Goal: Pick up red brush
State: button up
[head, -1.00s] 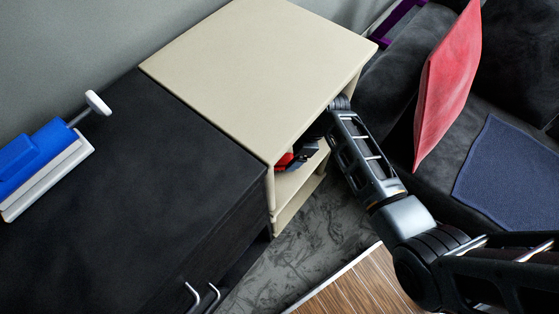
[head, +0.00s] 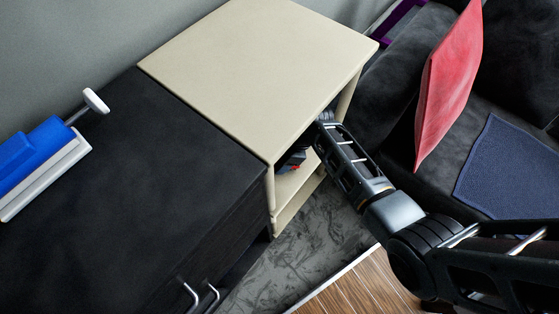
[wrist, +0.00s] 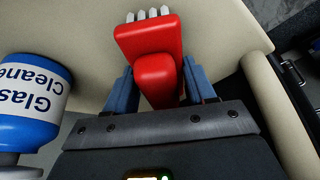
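The red brush (wrist: 157,75) with pale bristle tufts fills the upper middle of the wrist view. Its handle end points toward the wrist camera and its bristles point away. My gripper (wrist: 160,78) has its two blue fingers against the two sides of the brush, with no clear gap showing. In the head view my gripper (head: 293,160) is inside the open compartment of the beige cabinet (head: 255,70), under its top.
The cabinet's post (wrist: 275,105) is at the right. The black cabinet (head: 140,190) and the red cushion (head: 446,80) flank the beige cabinet.

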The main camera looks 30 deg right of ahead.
jog(key=c, duration=0.7)
jog(key=shift+r, duration=0.1)
jog(key=shift+r, duration=0.6)
notch_tip(320, 180, up, 2)
jog(key=shift+r, duration=0.15)
jog(key=s+d, duration=0.2)
jog(key=d, duration=0.3)
jog(key=s+d, duration=0.3)
jog(key=d, duration=0.2)
jog(key=s+d+b, duration=0.1)
jog(key=s+d, duration=0.2)
jog(key=d, duration=0.3)
jog(key=shift+s, duration=0.1)
